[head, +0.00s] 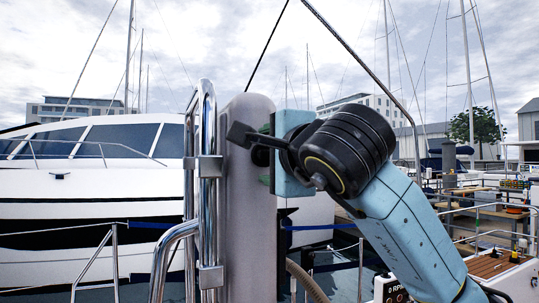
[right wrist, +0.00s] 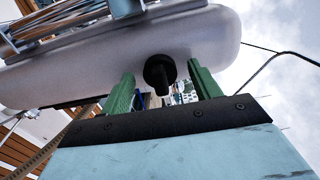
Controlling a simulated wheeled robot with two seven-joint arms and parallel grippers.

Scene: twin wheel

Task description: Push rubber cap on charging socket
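A grey charging post (head: 247,220) stands upright in the middle of the head view. A round black piece (head: 260,155) sits on its face, partly hidden by my right gripper (head: 265,155). In the right wrist view this round black piece (right wrist: 159,70) has a stubby tab pointing toward the camera. I cannot tell the socket and the rubber cap apart there. The green fingers of my right gripper (right wrist: 163,92) are spread wide on either side of the piece, their tips close to the post, with nothing clearly held between them. My left gripper is not in view.
Chrome rails (head: 206,180) run up the left side of the post. A white boat (head: 80,190) lies behind on the left. A dock with tables and railings (head: 490,225) is at the right. A dark cable (head: 350,48) rises behind my right arm.

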